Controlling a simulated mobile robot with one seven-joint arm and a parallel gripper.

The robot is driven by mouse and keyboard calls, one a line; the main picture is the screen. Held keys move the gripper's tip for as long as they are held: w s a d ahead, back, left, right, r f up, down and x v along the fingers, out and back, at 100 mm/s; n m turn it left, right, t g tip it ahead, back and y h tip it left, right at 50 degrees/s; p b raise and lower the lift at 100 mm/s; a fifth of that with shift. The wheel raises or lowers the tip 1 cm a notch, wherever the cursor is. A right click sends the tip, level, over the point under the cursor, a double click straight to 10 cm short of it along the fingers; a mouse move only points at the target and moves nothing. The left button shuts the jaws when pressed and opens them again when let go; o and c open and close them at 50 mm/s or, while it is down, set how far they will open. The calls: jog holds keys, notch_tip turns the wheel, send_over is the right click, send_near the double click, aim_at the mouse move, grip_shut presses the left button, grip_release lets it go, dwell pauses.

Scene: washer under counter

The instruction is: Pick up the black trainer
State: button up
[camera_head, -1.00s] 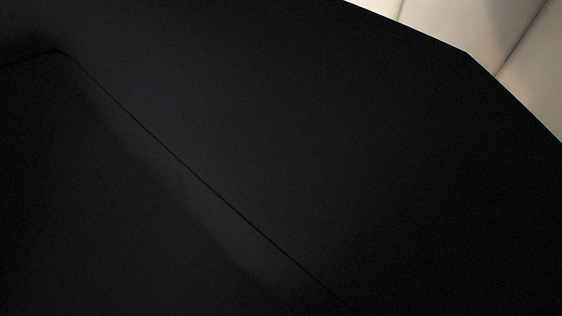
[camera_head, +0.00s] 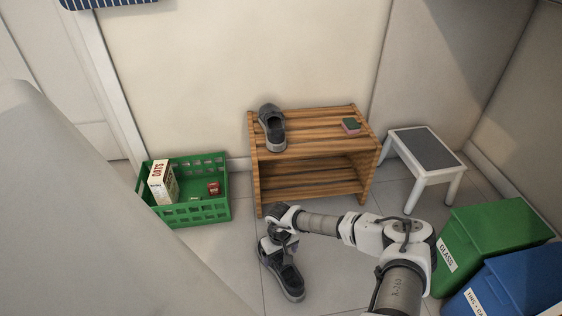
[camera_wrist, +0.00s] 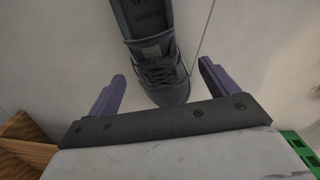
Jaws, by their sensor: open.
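A dark grey-black trainer (camera_head: 291,283) lies on the floor in front of the wooden rack in the head view. My gripper (camera_head: 272,243) is above its far end. In the wrist view the laced toe end of the trainer (camera_wrist: 160,62) shows between the two purple fingers of my gripper (camera_wrist: 162,70), which are spread apart with gaps on both sides. I cannot tell the height of the fingers over it. A second dark trainer (camera_head: 267,113) stands on the rack's top board.
A green crate (camera_head: 214,209) with a carton (camera_head: 162,183) stands left. A step stool (camera_head: 425,150), green bin (camera_head: 490,240) and blue bin (camera_head: 520,285) stand right. Floor around the trainer is clear.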

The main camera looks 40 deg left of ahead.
aim_at(281, 260)
jog(key=f+b, duration=0.2)
jog(key=f, duration=0.1)
jog(key=f+b, duration=0.1)
jog(key=f, duration=0.1)
jog(key=shift+w+d+f, duration=0.1)
jog(key=shift+w, duration=0.15)
jog(key=c, duration=1.3)
jog(key=shift+o, duration=0.2)
